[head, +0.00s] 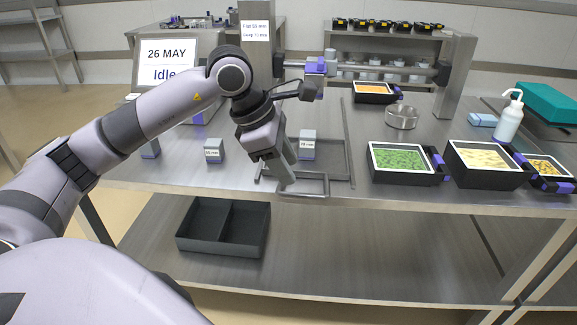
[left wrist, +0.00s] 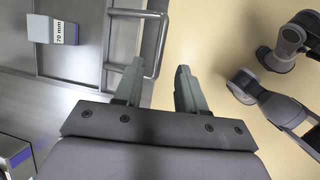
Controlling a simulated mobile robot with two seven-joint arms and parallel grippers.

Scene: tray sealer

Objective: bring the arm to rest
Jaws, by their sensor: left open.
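My left arm (head: 150,115) comes in from the left, bent at the elbow, and reaches over the front of the steel table. Its gripper (head: 286,182) points down near the table's front edge, beside the metal handle (head: 318,195) of a flat sliding frame. The handle (left wrist: 155,45) lies close to the left finger there, and the floor shows between the fingers; I cannot tell whether finger and handle touch. My right gripper is not in view.
A block marked 70 mm (left wrist: 66,32) stands left of the handle; another labelled block (head: 214,150) stands farther left. Filled trays (head: 402,178) and a pump bottle (head: 509,120) stand at right. A screen (head: 166,62) reads Idle. An empty two-part bin (head: 250,232) sits on the lower shelf.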

